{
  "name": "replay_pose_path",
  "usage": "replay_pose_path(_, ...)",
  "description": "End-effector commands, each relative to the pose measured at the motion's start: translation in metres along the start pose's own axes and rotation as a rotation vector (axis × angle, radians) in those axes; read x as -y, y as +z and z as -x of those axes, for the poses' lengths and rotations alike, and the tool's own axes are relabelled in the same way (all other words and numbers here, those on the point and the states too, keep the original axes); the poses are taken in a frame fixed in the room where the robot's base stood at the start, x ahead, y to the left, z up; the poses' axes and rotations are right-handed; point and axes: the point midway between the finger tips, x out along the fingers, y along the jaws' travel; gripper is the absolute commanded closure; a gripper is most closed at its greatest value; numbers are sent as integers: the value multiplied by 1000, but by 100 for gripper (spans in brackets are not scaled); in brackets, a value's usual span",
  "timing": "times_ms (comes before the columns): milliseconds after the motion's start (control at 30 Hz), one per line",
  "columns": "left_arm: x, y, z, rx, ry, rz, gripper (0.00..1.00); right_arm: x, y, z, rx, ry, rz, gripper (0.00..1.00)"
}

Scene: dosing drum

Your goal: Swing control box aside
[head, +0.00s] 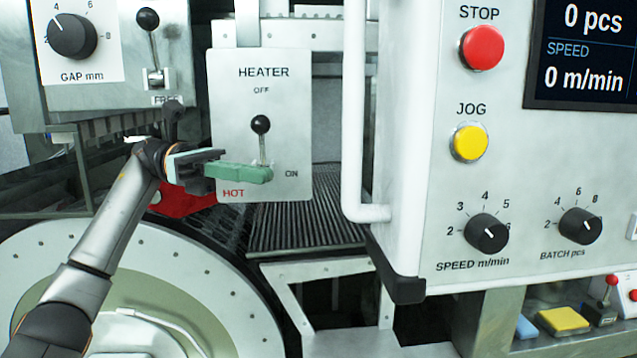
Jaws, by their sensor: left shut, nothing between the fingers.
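The control box (412,130) is a large white cabinet filling the right half of the head view. Its front carries a red STOP button (482,47), a yellow JOG button (469,143), two black knobs and a dark display (585,55). A white vertical bar (353,110) runs along its left side and bends into the box at the bottom. My left gripper (258,174) is shut and empty, its green fingers pointing right in front of the HEATER panel. The fingertips are left of the bar and apart from it. My right gripper is not in view.
The HEATER panel (285,110) has a black-knobbed lever (261,127) just above my fingers. A GAP knob panel (85,40) is upper left. A large round drum (250,310) lies lower left. A ribbed belt (310,225) runs behind the bar. Small coloured items (563,319) sit lower right.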

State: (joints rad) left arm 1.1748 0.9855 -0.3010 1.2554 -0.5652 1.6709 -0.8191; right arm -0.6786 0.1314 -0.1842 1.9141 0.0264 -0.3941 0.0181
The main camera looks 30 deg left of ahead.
Motion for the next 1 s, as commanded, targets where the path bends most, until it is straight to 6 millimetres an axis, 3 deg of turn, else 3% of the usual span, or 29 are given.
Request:
replay_pose_path(300, 1, 2, -66, 0, -5, 1, 100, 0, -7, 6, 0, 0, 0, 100)
replay_pose_path(500, 0, 2, -91, 1, -2, 2, 100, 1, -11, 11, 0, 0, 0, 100)
replay_pose_path(1000, 0, 0, -99, 3, -1, 2, 100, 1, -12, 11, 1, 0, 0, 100)
